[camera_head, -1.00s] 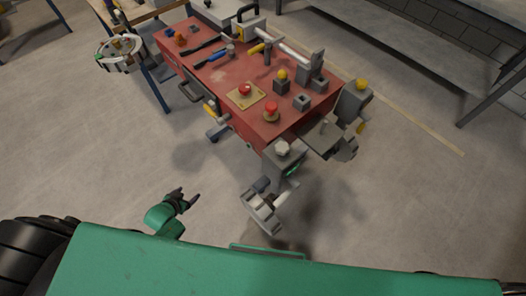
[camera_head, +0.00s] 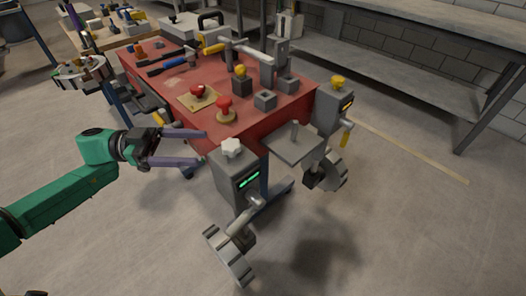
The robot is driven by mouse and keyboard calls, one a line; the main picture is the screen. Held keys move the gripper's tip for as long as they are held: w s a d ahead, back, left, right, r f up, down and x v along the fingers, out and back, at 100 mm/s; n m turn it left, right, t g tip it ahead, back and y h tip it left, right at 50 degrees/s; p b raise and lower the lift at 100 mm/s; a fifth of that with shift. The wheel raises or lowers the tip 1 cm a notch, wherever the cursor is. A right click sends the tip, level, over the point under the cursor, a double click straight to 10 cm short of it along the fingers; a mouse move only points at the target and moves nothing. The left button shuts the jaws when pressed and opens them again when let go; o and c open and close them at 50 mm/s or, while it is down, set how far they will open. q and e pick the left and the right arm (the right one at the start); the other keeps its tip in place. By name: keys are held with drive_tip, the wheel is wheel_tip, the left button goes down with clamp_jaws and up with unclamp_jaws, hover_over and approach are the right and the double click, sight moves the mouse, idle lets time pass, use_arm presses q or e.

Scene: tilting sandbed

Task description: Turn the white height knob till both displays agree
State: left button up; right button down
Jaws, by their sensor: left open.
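The white height knob (camera_head: 231,148) sits on top of a grey box (camera_head: 229,180) at the near corner of the red table. A green-lit display (camera_head: 249,180) shows on the box's front face; its digits are too small to read. A second grey box (camera_head: 329,110) with a yellow knob (camera_head: 338,83) stands to the right; a small display (camera_head: 347,103) on it is also unreadable. My left gripper (camera_head: 202,148) is open and empty, its two purple fingers pointing right, just left of the white knob. My right gripper does not show.
The red table (camera_head: 290,103) carries red buttons (camera_head: 198,91), grey blocks (camera_head: 265,100) and tools. A grey plate (camera_head: 294,143) lies between the two boxes. A grey handwheel (camera_head: 230,255) sticks out low in front. The floor at right is clear.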

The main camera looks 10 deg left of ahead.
sight(240, 144)
use_arm(q)
drive_tip(key=d, duration=0.3)
drive_tip(key=w+d+p, duration=0.1)
drive_tip(key=d, duration=0.6)
drive_tip(key=shift+w+d+r, duration=0.1)
drive_tip(key=shift+w+d, duration=0.15)
drive_tip(key=shift+d, duration=0.05)
drive_tip(key=shift+d+f, duration=0.2)
drive_tip(key=shift+d, duration=0.45)
